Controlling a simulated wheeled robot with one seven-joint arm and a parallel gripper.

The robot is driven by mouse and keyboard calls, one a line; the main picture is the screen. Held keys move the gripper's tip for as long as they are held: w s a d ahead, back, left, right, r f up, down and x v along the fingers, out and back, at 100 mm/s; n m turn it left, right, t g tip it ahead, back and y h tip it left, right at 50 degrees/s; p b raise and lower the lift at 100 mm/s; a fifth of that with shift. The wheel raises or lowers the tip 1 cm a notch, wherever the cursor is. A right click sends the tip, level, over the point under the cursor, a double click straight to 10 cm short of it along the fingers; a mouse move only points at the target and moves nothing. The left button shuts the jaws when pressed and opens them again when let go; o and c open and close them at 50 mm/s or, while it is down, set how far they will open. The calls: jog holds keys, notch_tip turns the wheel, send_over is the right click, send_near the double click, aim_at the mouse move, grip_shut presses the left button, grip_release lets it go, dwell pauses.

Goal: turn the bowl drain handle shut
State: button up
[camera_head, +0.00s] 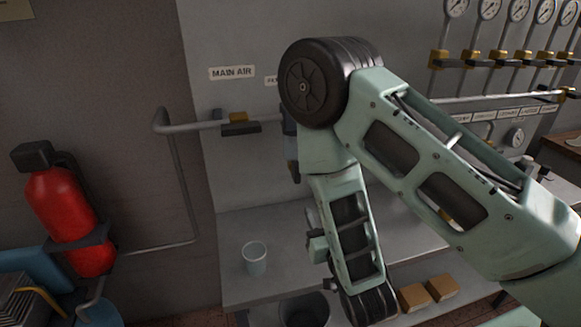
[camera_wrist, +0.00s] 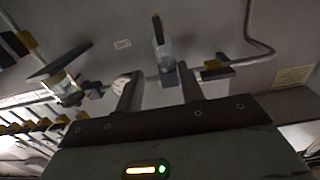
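In the wrist view, a grey-blue bowl (camera_wrist: 164,52) hangs from the air line, and the picture looks upside down there. A slim dark handle with a yellowish edge (camera_wrist: 157,27) sits at its far end; its exact angle is hard to tell. My gripper (camera_wrist: 158,75) is open, its two dark fingers apart with nothing held. The bowl shows beyond and between the fingertips; the handle is farther off. In the head view, a blue-grey part of the bowl (camera_head: 290,150) shows beside my arm, which hides the rest. The gripper's fingers cannot be made out there.
The MAIN AIR valve (camera_head: 238,122), with yellow body and dark lever, is left of the bowl. It also shows in the wrist view (camera_wrist: 217,70). A cup (camera_head: 255,258) stands on the grey bench (camera_head: 236,290). Gauges and yellow-fitted valves line the wall at right. A red extinguisher (camera_head: 68,218) is at left.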

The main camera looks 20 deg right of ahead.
aim_at(298, 171)
jog(key=w+p, duration=0.6)
jog(key=w, duration=0.9)
jog(key=shift+w+r, duration=0.15)
jog(key=shift+w, duration=1)
grip_shut()
